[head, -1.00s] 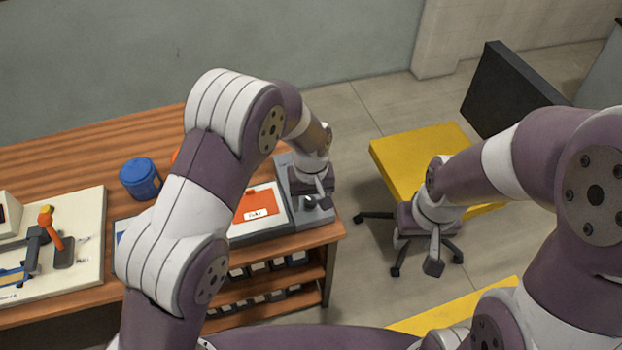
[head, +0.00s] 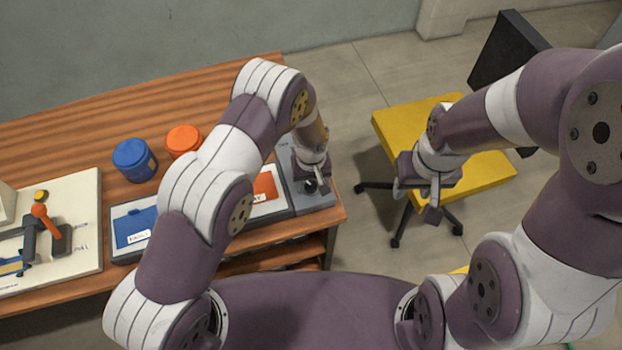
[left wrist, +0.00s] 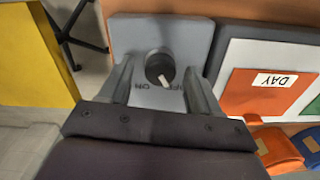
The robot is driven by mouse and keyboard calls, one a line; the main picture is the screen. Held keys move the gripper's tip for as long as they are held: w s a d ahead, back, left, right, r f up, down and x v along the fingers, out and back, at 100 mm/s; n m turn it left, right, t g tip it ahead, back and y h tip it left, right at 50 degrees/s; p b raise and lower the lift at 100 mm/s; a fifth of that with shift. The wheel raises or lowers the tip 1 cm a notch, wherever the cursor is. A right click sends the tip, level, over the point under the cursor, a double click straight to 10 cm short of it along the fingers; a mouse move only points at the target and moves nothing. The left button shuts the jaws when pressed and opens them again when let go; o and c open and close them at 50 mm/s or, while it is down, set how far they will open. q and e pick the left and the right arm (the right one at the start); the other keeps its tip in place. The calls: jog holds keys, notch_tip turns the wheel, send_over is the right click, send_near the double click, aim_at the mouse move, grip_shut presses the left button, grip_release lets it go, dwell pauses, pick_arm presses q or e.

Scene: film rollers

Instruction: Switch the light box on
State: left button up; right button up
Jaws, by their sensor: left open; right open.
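The light box's grey control part (head: 318,200) sits at the right end of the wooden table. It also shows in the left wrist view (left wrist: 195,35), with a round black knob (left wrist: 155,62) that has a white pointer mark. Lettering that seems to read ON and OFF lies beside the knob, and the mark points toward the lettering. My left gripper (head: 316,186) is over this part, pointing down. In the left wrist view its open fingers (left wrist: 160,72) are on either side of the knob; contact cannot be told. My right gripper (head: 430,208) is open and empty, off the table's right side.
The lit-panel area with a blue card (head: 135,228) and an orange card (head: 265,186) adjoins the control part. Blue (head: 134,160) and orange (head: 183,140) jars stand behind. A cream board with a tool (head: 85,235) is at left. A yellow-seated chair (head: 470,165) stands right of the table.

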pick_arm(q)
jog(key=shift+s+f, duration=0.15)
jog(key=shift+s, duration=0.05)
jog(key=shift+c, duration=0.3)
jog(key=shift+w, duration=0.1)
jog(key=c, duration=1)
